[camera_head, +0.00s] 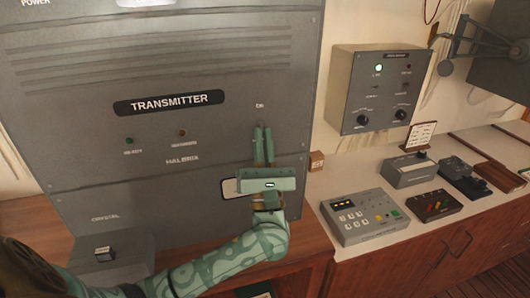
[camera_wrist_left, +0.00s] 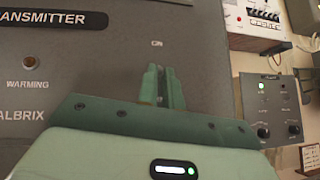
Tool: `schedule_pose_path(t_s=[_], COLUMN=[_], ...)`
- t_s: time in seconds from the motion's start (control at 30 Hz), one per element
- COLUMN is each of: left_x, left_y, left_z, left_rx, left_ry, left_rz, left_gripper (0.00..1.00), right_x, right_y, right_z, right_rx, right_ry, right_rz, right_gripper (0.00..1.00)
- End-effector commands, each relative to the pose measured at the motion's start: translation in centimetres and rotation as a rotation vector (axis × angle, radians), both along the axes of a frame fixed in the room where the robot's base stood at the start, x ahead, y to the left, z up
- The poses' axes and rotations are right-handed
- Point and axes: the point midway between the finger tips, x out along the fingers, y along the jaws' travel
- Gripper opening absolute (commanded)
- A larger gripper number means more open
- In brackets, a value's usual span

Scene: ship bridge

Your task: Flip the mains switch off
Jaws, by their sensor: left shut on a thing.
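The grey transmitter cabinet (camera_head: 70,140) fills the left of the head view. My left gripper (camera_head: 262,129) points up against its front panel, right of the TRANSMITTER plate, with its fingertips just below a small label that reads ON in the left wrist view. There the two fingers (camera_wrist_left: 160,70) are close together around the mains switch, which they almost wholly hide; its lever position cannot be made out. My left gripper is shut on it. My right gripper is in neither view.
A grey box with knobs (camera_head: 378,88) hangs on the wall to the right. Below it, a keypad unit (camera_head: 362,215) and several small devices stand on the white counter. A dark box (camera_head: 110,252) juts out at the cabinet's lower left.

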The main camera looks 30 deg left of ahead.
Motion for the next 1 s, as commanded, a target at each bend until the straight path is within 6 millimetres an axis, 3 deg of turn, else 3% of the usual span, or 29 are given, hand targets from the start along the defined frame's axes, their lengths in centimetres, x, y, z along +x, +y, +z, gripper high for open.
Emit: schedule_pose_path(t_s=[0.5,0.6,1.0], left_x=[0.05,0.05,-0.38], left_y=[-0.01,-0.01,-0.37], left_z=[-0.29,-0.28,-0.95], left_rx=[0.017,0.017,0.017], left_ry=[-0.009,-0.009,-0.01], left_rz=[-0.002,-0.002,-0.001], left_gripper=[0.0,0.29,0.29], right_x=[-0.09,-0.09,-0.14], right_y=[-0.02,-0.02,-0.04], right_z=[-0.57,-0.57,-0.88], right_rx=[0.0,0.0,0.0], right_ry=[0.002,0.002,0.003], right_rz=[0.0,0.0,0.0], right_gripper=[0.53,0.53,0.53])
